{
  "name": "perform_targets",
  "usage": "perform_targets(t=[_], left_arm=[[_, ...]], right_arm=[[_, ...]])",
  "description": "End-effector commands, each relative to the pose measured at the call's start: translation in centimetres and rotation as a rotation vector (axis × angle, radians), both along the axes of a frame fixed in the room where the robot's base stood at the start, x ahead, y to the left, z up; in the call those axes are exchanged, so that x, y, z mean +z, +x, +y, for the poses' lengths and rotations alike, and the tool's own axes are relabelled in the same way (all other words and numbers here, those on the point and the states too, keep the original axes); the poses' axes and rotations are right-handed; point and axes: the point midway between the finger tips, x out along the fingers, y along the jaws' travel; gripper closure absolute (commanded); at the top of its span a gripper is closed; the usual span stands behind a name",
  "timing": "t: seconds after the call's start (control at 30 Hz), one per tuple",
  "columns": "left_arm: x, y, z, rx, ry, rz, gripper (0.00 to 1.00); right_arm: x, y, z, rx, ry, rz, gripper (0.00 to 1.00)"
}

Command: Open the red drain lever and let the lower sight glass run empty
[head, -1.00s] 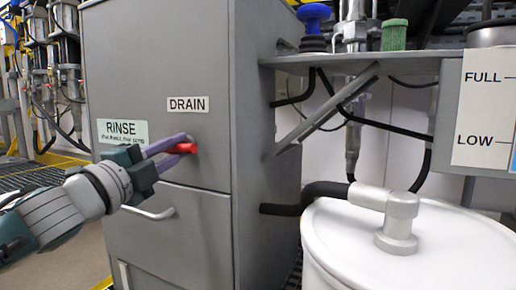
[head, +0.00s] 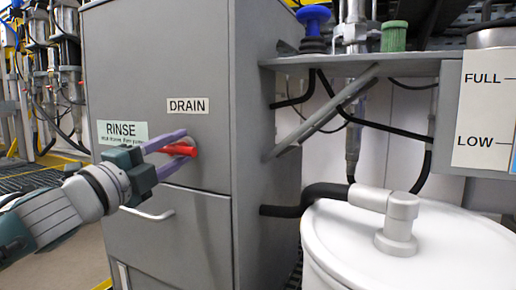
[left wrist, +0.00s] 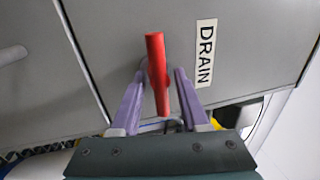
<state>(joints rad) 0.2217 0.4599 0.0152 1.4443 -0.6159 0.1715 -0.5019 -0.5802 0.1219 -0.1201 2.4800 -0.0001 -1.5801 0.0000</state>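The red drain lever (head: 182,150) sticks out of the grey cabinet front (head: 190,60), below the DRAIN label (head: 189,105), and looks roughly level. My left gripper (head: 172,152) has its two purple fingers spread, one above and one below the lever. In the left wrist view the red lever (left wrist: 158,75) stands between the open fingertips (left wrist: 161,73), with a gap at least on the right side. Contact on the left side is hard to tell. The lower sight glass cannot be made out in either view. My right gripper is not in view.
A RINSE label (head: 124,132) and a drawer handle (head: 148,213) are near the left gripper. A white drum (head: 390,255) with a grey pipe elbow stands at the right. A shelf with a diagonal brace (head: 325,118) and a FULL/LOW panel (head: 485,110) juts out above it.

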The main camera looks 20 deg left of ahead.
Motion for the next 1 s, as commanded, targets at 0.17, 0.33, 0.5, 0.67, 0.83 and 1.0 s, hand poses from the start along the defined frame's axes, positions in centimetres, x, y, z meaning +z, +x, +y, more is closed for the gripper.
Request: perform_targets(t=[0.17,0.33,0.5,0.67,0.83,1.0], left_arm=[[0.0,0.0,0.0,0.001,-0.002,0.000,0.49],[-0.1,-0.3,0.0,0.000,-0.003,0.001,0.49],[-0.3,-2.1,0.2,0.001,-0.004,0.003,0.49],[-0.8,-5.0,0.4,0.001,-0.004,0.004,0.49],[-1.4,-7.8,0.6,0.001,-0.003,0.004,0.49],[-1.8,-9.4,0.8,0.002,-0.002,0.001,0.49]], right_arm=[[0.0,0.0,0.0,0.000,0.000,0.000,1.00],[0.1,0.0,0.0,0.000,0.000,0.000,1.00],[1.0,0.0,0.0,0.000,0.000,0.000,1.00],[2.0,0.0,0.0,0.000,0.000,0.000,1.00],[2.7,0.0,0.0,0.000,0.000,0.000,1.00],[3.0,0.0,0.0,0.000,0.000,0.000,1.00]])
